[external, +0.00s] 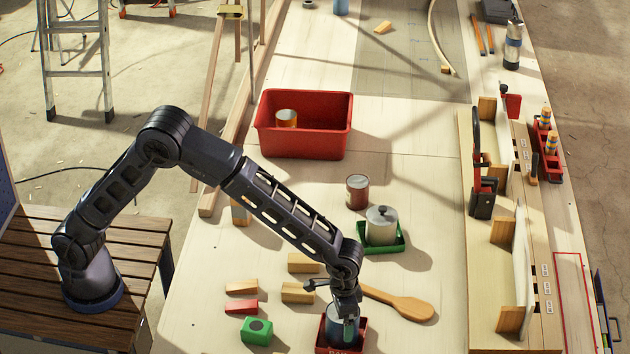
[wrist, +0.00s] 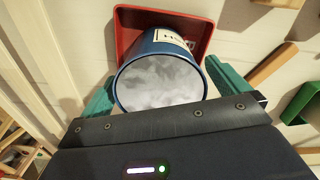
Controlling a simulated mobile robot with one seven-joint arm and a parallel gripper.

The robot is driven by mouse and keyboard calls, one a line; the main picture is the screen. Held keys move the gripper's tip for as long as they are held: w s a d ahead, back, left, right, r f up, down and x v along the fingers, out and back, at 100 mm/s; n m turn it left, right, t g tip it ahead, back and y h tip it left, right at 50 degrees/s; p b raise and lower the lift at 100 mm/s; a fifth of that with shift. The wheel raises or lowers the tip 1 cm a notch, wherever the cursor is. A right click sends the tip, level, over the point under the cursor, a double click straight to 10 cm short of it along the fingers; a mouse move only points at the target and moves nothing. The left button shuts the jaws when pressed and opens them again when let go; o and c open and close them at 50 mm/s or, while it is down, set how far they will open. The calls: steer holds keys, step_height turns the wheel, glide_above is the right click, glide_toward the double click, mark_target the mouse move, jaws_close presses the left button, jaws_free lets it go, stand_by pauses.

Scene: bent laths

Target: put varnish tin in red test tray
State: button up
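A blue tin (external: 343,328) with a grey top and a pale label sits within the outline of a small red tray (external: 363,332) at the front of the bench. Whether the tin's base touches the tray floor is hidden.
A green block (external: 257,331), a red block (external: 241,307) and wooden blocks (external: 297,292) lie left of the tray. A wooden spoon (external: 405,304) and a green tray (external: 397,243) with a pale lidded pot are to the right. A large red bin (external: 310,142) stands farther back.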

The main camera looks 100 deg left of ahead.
steer(key=shift+r, duration=0.1)
step_height(320, 180, up, 12)
steer(key=s+a+r+t, duration=0.1)
steer(key=s+a+r, duration=0.3)
steer(key=s+r, duration=0.65)
steer(key=s+a+r+m+t, duration=0.1)
steer(key=s+a+r, duration=0.1)
steer(key=s, duration=0.7)
steer(key=s+a+r+m, duration=0.1)
steer(key=s+a+r, duration=0.15)
steer(key=s, duration=0.55)
steer(key=s+a+r+t, duration=0.1)
steer(key=s+r, duration=0.1)
steer(key=s, duration=0.7)
steer(key=s+f, duration=0.2)
steer(key=s, duration=0.5)
steer(key=s+a+f+m+t, duration=0.1)
steer(key=s+f, duration=0.1)
steer(key=s, duration=0.5)
steer(key=shift+s+a+m+t, duration=0.3)
